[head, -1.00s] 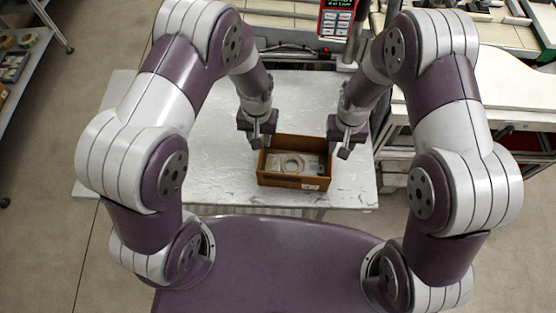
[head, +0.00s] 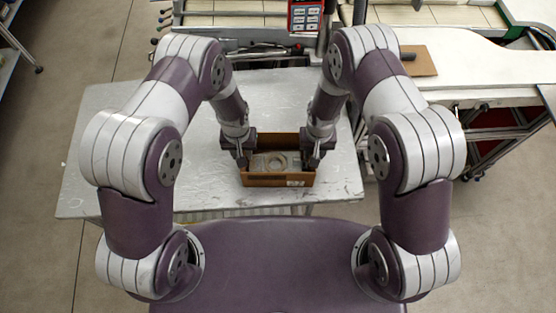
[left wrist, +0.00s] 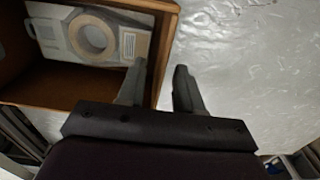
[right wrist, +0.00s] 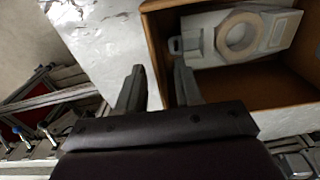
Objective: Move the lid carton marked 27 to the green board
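A brown open-topped carton (head: 265,182) stands on the white table. A pale holder with a beige tape reel (head: 277,163) lies inside; the reel also shows in the left wrist view (left wrist: 92,38) and right wrist view (right wrist: 238,34). A small white label is on its near wall, too small to read. My left gripper (head: 240,155) is at the carton's left wall and my right gripper (head: 313,157) at its right wall. In both wrist views the fingers are apart, one on each side of a wall, with gaps visible. I cannot make out a green board for certain.
The white table (head: 110,150) has bare room left of the carton. A white bench (head: 470,70) at the right holds a brown board (head: 424,62) with a dark item. A green strip (head: 507,14) shows at the top right. A red sign (head: 305,15) stands behind the table.

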